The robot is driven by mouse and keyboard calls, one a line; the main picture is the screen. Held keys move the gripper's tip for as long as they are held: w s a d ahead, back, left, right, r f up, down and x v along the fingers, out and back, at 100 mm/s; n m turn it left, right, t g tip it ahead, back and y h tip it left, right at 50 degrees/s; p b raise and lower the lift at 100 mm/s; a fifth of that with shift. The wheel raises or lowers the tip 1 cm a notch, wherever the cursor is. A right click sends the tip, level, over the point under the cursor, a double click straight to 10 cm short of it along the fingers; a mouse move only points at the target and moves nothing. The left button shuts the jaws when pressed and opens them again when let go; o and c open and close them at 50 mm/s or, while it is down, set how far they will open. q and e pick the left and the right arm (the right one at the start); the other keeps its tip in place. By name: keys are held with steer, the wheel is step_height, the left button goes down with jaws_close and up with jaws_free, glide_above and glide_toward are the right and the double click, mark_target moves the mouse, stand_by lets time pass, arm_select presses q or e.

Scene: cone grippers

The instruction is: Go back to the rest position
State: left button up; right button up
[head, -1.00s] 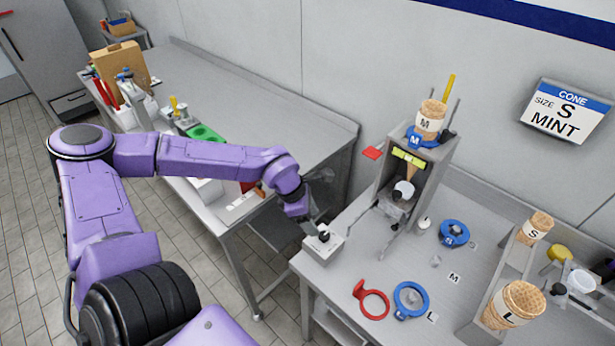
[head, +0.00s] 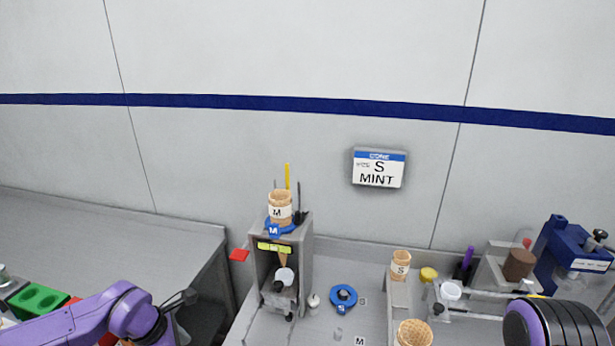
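My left arm, purple, comes in at the lower left of the head view. Its gripper (head: 180,300) is only partly seen beside the wrist, small and dark, and its fingertips are not clear. My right gripper is not in view; a black and purple part of my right arm shows at the lower right corner. The cone stand (head: 305,255) holds a waffle cone marked M (head: 280,208) in a blue ring marked M (head: 272,231). A sign reading cone size S, mint (head: 379,168) hangs on the wall.
A cone marked S (head: 400,266) and another cone (head: 414,333) stand in a rack on the right. A blue ring (head: 343,297) lies on the grey table. A blue machine (head: 570,258) stands at the far right. A green block (head: 38,300) is at the left.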

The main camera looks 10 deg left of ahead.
arm_select(q)
steer(key=s+a+f+m+y, duration=0.5)
steer(key=s+f+m+y, duration=0.25)
steer(key=f, duration=0.35)
steer(key=s+d+f+m+h, duration=0.1)
steer(key=s+d+f+m, duration=0.25)
steer(key=s+m, duration=0.3)
steer(key=s+d+f+m, duration=0.3)
steer(key=s+f+m, duration=0.15)
steer(key=s, duration=0.25)
step_height(320, 180, down, 14)
steer(key=b, duration=1.4)
steer(key=shift+w+d+t, duration=0.2)
steer(key=shift+d+t, duration=0.1)
